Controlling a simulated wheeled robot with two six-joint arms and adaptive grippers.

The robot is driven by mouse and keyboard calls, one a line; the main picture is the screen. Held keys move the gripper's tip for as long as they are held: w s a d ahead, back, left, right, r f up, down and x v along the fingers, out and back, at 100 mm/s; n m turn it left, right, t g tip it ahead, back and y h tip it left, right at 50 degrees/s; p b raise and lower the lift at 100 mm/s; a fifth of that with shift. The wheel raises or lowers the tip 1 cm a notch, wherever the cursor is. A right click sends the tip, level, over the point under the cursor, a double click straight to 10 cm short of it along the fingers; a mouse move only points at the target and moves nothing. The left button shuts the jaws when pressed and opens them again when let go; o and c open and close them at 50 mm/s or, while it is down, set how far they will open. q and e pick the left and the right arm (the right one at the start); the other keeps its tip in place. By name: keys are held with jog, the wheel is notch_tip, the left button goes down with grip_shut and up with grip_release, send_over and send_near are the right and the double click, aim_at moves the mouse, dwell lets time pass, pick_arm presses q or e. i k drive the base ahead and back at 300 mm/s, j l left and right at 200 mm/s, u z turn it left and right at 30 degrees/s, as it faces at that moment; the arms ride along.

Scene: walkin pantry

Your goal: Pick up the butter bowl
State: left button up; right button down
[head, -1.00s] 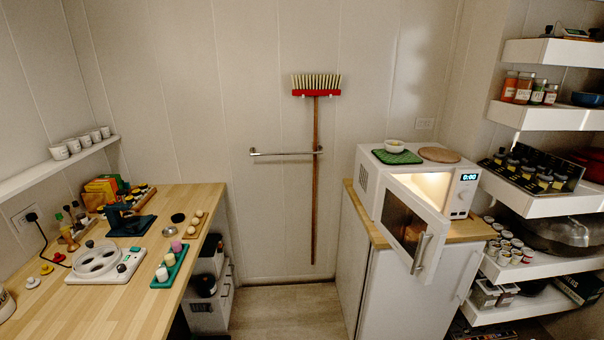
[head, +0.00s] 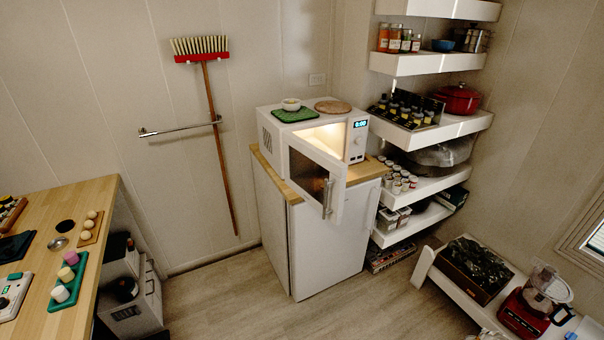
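A small pale bowl (head: 291,104), likely the butter bowl, sits on a green mat (head: 294,115) on top of the white microwave (head: 270,135). Its contents are too small to make out. The microwave stands on a white cabinet with a wooden top, and its door (head: 316,178) hangs open toward me. Neither of my grippers shows in the head view.
A round wooden board (head: 333,107) lies beside the green mat. Wall shelves (head: 440,122) with jars and pots stand close to the right. A wooden counter (head: 60,235) is at left, a low bench (head: 450,290) at lower right. The floor (head: 240,300) before the cabinet is clear.

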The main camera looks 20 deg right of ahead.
aim_at(292, 106)
jog(key=i+j+z, duration=0.15)
jog(key=i, duration=0.3)
jog(key=i+z, duration=0.1)
jog(key=i, duration=0.35)
jog(key=i+j+z, duration=0.15)
jog(key=i, duration=0.25)
jog(key=i+j+z, duration=0.1)
jog(key=i+j, duration=0.2)
jog(key=i, duration=0.15)
